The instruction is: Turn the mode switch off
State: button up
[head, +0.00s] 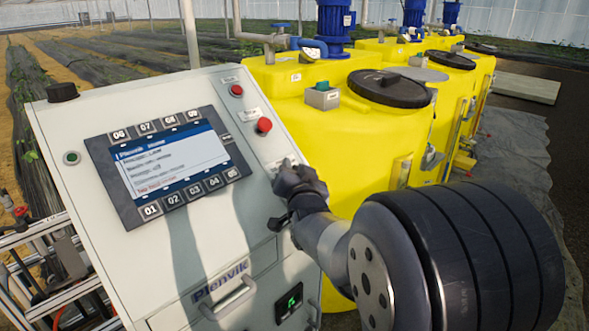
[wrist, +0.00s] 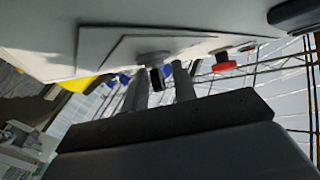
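The mode switch (wrist: 156,77) shows in the wrist view as a black knob on a grey round base, mounted on the panel face. In the head view my gripper hides most or all of it, on the right strip of the grey control cabinet (head: 205,235). My gripper (head: 287,172) is right at that strip, below the red buttons. In the wrist view its two fingers (wrist: 160,73) stand apart on either side of the knob, with a visible gap at each side. I cannot tell how deep the knob sits between them, nor which position it points to.
A red mushroom button (head: 264,125) and a smaller red button (head: 236,90) sit above the gripper. A display (head: 170,165) with keys is to the left. A yellow tank (head: 345,130) stands close behind the cabinet. A drawer handle (head: 230,300) sticks out below.

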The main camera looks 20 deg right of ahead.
grip_shut()
jog(key=shift+f+n+y+b, duration=0.15)
jog(key=shift+n+y+b, duration=0.15)
jog(key=shift+n+b, duration=0.35)
jog(key=shift+n+t+y+b, duration=0.5)
jog(key=shift+y+b, duration=0.1)
jog(key=shift+b, duration=0.2)
jog(key=n+t+y+b, duration=0.1)
jog(key=n+y, duration=0.3)
jog(key=n, duration=0.1)
jog(key=shift+y, duration=0.3)
jog(key=n+g+y, duration=0.1)
jog(key=n+y, duration=0.3)
jog(key=n+g+y, duration=0.1)
jog(key=n+y, duration=0.3)
jog(key=n, duration=0.1)
jog(key=shift+a+n+g+y, duration=0.1)
jog(key=shift+n+g+y, duration=0.15)
jog(key=shift+g+y, duration=0.15)
jog(key=n+g+y, duration=0.2)
jog(key=n+g, duration=0.1)
jog(key=n, duration=0.1)
jog(key=n+g+y+p, duration=0.1)
jog(key=n+g+y, duration=0.1)
jog(key=n+g, duration=0.2)
jog(key=shift+s+a+r+n, duration=0.1)
jog(key=shift+a+r+n, duration=0.1)
jog(key=shift+n, duration=0.3)
jog(key=shift+n+g+y, duration=0.3)
jog(key=shift+y, duration=0.1)
